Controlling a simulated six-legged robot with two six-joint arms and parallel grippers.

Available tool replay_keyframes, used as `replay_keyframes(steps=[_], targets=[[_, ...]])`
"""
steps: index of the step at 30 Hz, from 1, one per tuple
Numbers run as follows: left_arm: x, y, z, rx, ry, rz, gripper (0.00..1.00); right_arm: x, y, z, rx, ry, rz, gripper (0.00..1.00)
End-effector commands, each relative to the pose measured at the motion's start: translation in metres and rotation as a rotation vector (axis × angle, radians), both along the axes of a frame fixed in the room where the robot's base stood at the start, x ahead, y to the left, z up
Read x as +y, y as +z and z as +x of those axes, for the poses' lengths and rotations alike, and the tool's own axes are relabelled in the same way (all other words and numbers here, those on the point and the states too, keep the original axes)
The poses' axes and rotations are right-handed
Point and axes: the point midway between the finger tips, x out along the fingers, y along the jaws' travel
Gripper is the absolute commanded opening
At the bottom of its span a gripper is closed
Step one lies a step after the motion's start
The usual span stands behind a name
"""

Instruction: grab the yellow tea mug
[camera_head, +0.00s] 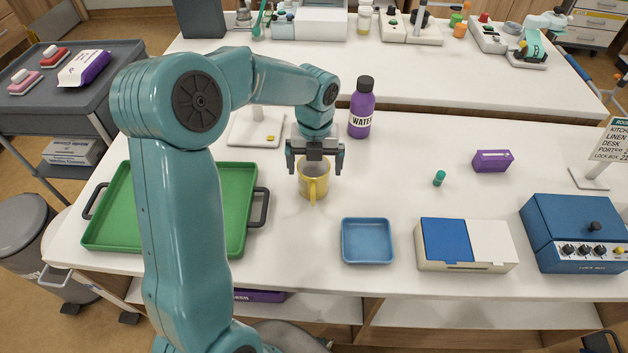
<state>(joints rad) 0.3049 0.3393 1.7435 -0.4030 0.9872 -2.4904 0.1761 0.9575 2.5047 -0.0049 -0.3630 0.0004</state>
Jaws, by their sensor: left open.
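The yellow tea mug (313,188) stands upright on the white table, near the middle of the head view. Its handle faces the front of the table. My left gripper (314,168) is open and points down right over the mug, with its fingers apart at the height of the rim or just above it. The gripper hides part of the mug's rim, and I cannot tell whether the fingers touch it. My right gripper does not show.
A green tray (240,178) lies left of the mug, partly behind my left arm. A purple water bottle (361,110) stands behind to the right. A blue dish (367,241) lies in front to the right, beside a blue-and-white box (487,240).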

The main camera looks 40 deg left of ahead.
Motion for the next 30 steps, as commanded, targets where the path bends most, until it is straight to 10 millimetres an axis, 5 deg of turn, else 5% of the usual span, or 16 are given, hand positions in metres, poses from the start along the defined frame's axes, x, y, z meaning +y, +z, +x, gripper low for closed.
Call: replay_keyframes(steps=[9,17,23,30], targets=[[0.002,-0.046,-0.001,0.004,0.001,-0.001,1.0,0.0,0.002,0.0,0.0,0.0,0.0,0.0],[0.003,-0.05,0.0,0.001,0.002,-0.001,1.0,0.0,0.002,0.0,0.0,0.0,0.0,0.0],[0.002,-0.05,0.0,0.001,0.002,-0.001,0.45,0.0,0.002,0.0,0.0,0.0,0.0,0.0],[0.002,-0.049,0.0,0.0,0.001,0.0,0.45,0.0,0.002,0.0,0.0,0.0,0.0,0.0]])
